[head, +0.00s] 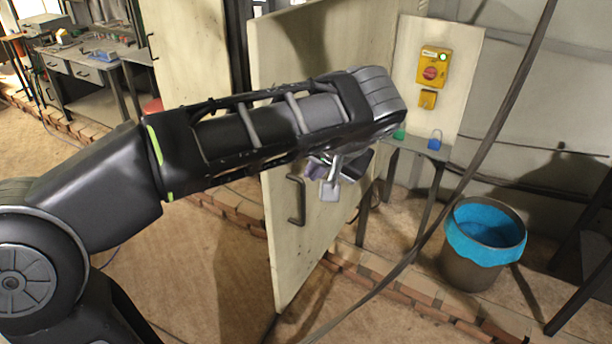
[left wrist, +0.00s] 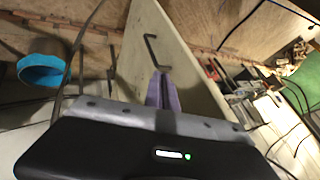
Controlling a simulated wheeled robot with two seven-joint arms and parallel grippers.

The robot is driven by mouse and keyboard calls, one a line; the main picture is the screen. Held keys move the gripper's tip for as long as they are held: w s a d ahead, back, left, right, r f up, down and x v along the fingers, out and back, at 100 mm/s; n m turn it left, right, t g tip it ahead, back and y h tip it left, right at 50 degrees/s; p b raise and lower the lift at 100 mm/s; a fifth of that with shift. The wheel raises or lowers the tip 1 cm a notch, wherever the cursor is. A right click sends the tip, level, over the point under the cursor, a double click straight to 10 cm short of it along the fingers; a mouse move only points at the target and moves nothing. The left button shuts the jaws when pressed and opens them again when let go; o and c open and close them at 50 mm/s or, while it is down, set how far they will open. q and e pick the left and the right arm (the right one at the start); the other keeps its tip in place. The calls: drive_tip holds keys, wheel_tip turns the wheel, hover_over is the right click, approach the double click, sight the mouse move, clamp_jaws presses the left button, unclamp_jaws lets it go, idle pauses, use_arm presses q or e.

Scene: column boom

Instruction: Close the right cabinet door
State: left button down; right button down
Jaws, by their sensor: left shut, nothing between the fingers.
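The right cabinet door (head: 300,245) is a pale cream panel standing open, its edge toward me, with a dark bar handle (head: 296,200) on its face. In the left wrist view the door (left wrist: 172,35) runs away from the gripper and the handle (left wrist: 153,50) shows just beyond the fingers. My left arm crosses in front of the door's upper part. My left gripper (head: 320,172) is mostly hidden beneath its own wrist; its purple fingers (left wrist: 160,92) are together and empty, close to the door. Whether they touch it I cannot tell. My right gripper is not in view.
Another pale door (head: 185,55) stands at the back left. A board with a yellow switch box (head: 433,68) is behind, right of the door. A bin with a blue liner (head: 485,235) stands at right. A low brick edging (head: 400,285) crosses the floor. A dark cable hangs diagonally at right.

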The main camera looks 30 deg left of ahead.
use_arm(q)
drive_tip(key=shift+w+a+f, duration=0.1)
drive_tip(key=shift+a+f, duration=0.05)
drive_tip(key=shift+f, duration=0.1)
drive_tip(key=b, duration=0.5)
approach(282, 185)
drive_tip(key=d+f, duration=0.1)
drive_tip(key=w+d+f, duration=0.1)
drive_tip(key=f, duration=0.1)
drive_tip(key=shift+w+f, duration=0.1)
drive_tip(key=shift+w, duration=0.15)
drive_tip(key=a+p, duration=0.2)
drive_tip(key=a, duration=0.1)
drive_tip(key=shift+a+f, duration=0.25)
drive_tip(key=shift+a, duration=0.35)
